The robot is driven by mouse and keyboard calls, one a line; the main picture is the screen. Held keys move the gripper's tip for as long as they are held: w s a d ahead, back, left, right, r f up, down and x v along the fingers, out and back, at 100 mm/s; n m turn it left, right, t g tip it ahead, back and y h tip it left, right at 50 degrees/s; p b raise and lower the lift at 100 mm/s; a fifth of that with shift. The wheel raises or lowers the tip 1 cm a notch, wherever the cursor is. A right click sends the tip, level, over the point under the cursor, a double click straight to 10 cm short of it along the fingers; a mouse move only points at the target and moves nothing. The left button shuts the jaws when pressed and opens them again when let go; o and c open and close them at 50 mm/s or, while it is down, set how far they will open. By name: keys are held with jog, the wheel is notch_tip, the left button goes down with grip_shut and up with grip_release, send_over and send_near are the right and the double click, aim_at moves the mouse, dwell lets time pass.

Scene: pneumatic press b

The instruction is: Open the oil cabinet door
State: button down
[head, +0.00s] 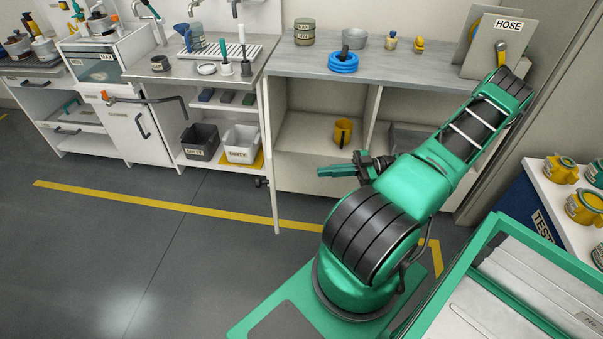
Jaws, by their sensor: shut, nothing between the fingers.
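A cabinet under the grey counter (400,66) stands open at the front, with a yellow jug (342,132) inside. A pale door panel (270,160) shows nearly edge-on at the cabinet's left side, swung out toward the floor, with a dark handle (261,182) on its left face. I see no oil label on it. My gripper (322,171) is shut and empty, in front of the cabinet's lower part and right of the door panel, apart from it. My forearm hides part of the cabinet's right side.
Another white cabinet door (128,137) with a dark handle is at the left. The grey floor (130,245) in front is clear. A side table (590,210) with yellow jugs stands at the right.

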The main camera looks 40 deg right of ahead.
jog(key=x, duration=1.3)
jog(key=shift+a, duration=0.2)
jog(key=shift+w, duration=0.1)
